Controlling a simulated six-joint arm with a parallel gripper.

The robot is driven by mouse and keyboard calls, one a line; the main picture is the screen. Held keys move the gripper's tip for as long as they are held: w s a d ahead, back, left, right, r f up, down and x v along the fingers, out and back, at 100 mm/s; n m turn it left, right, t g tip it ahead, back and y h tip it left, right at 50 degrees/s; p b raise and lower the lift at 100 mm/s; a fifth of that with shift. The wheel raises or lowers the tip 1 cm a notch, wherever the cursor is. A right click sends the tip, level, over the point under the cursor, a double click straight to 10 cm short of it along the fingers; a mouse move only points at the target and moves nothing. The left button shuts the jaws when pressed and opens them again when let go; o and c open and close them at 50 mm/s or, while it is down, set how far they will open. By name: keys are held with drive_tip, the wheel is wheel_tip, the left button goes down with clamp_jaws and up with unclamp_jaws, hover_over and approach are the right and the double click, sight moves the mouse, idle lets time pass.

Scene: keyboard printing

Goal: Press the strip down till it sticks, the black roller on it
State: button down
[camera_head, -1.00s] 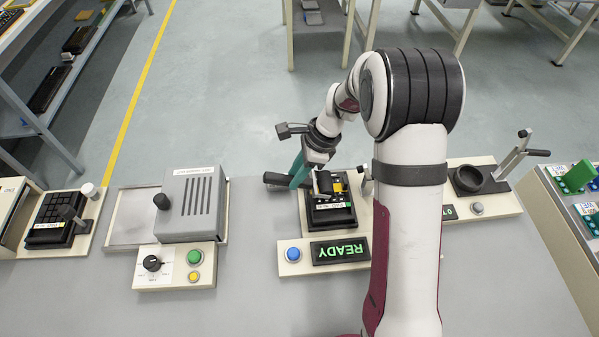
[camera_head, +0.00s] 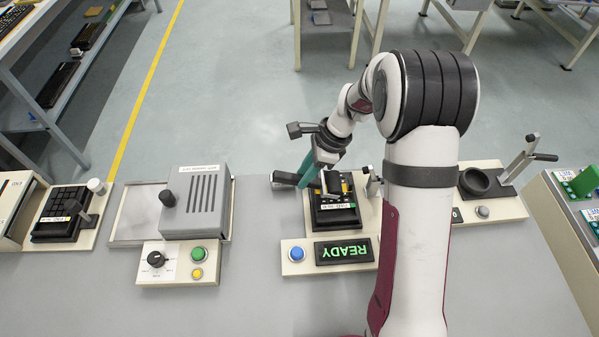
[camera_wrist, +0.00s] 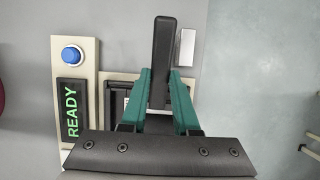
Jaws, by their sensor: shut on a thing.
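My gripper (camera_head: 304,172) has teal fingers shut on the dark handle of the black roller (camera_head: 285,178). In the wrist view the black handle (camera_wrist: 163,60) lies between both teal fingers (camera_wrist: 160,85). The tool's head (camera_head: 329,183) is over the black fixture (camera_head: 320,217), at its back left part. A white label strip with dark print (camera_head: 338,206) lies along the front of the fixture. I cannot tell whether the roller touches a strip there; the contact is too small and partly hidden.
A panel with a blue button (camera_head: 297,254) and a green READY display (camera_head: 344,250) is in front of the fixture. A grey hooded machine (camera_head: 192,205) stands left, a lever press with a black cup (camera_head: 476,181) right.

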idle(0.4)
wheel_tip(320, 180, up, 7)
idle(0.4)
